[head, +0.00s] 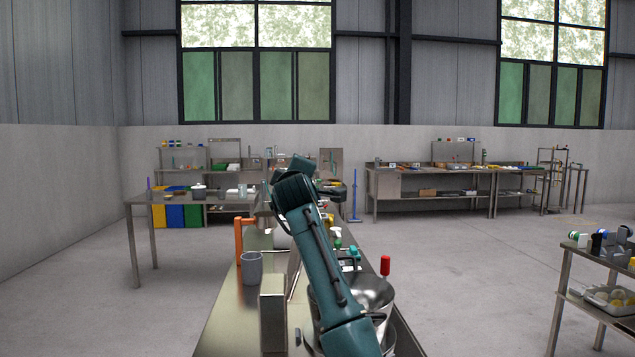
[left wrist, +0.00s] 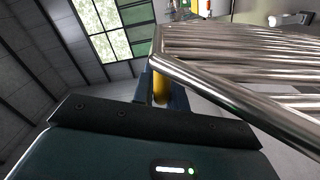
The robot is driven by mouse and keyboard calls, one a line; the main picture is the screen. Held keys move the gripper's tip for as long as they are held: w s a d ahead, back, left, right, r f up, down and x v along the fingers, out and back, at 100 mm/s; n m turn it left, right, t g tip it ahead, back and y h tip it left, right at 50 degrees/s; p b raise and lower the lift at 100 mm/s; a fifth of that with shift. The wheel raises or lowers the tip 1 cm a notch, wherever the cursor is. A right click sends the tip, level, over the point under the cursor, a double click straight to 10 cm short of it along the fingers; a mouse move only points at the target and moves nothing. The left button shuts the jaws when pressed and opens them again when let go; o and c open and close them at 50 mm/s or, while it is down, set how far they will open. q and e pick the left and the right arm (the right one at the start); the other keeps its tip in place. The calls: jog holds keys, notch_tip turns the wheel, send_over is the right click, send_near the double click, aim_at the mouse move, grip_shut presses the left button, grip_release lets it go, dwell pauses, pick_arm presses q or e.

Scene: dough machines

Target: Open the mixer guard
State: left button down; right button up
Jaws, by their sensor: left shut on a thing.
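The mixer's steel bowl (head: 372,292) stands at the lower middle of the head view, partly behind my teal arm. A red-knobbed lever (head: 385,265) rises beside it. The guard, a cage of shiny metal bars (left wrist: 235,65), fills the upper right of the left wrist view and looks tilted there. My left gripper (left wrist: 161,92) is at the corner of the guard's frame, shut on a yellow handle (left wrist: 160,87) between its dark fingers. The head view does not clearly show this gripper or the guard. My right gripper is out of view.
A steel table carries a grey cup (head: 251,268), an orange post (head: 239,240) and a steel box (head: 272,308) left of my arm. A side cart (head: 570,290) stands at the right. Workbenches (head: 430,175) line the back wall. Open floor lies to the right.

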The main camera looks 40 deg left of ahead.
pick_arm(q)
jog(key=shift+s+a+n, duration=0.6)
jog(key=shift+s+a, duration=0.35)
jog(key=shift+s, duration=0.2)
jog(key=c, duration=1.5)
grip_release()
jog(key=shift+o, duration=0.2)
jog(key=shift+w, duration=0.1)
jog(key=b+v, duration=0.2)
jog(key=v, duration=1.1)
jog(key=shift+b, duration=0.4)
jog(key=shift+d+f, duration=0.1)
